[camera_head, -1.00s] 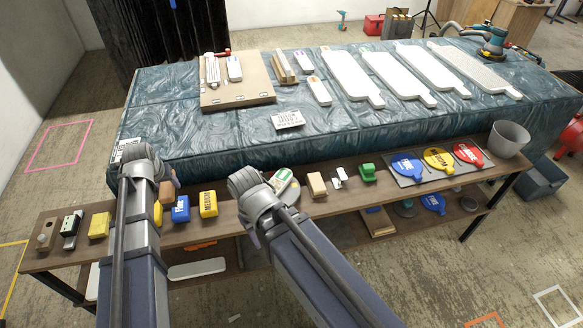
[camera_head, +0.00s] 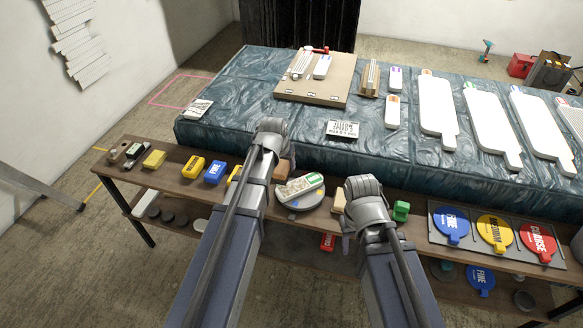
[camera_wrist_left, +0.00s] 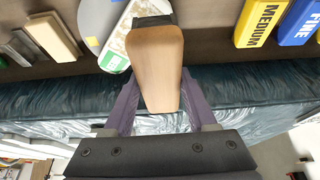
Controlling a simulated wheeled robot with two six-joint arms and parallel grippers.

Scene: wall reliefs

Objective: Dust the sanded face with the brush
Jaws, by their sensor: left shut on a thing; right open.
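My left gripper (camera_head: 270,138) is shut on the brush (camera_wrist_left: 158,75), a wooden handle with a dark end. In the left wrist view the handle lies between the purple fingers; in the head view only part of the brush (camera_head: 283,171) shows, above the shelf's back edge. My right gripper (camera_head: 350,225) is open over the shelf. White relief panels (camera_head: 436,108) lie on the blue covered table (camera_head: 240,95). Smaller pale pieces (camera_head: 322,67) lie on a brown board (camera_head: 312,92). I cannot tell which face is sanded.
The wooden shelf (camera_head: 170,183) in front carries yellow and blue blocks (camera_head: 215,171), a grey disc with a green-white packet (camera_head: 299,187), a green block (camera_head: 401,211) and coloured discs (camera_head: 494,233).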

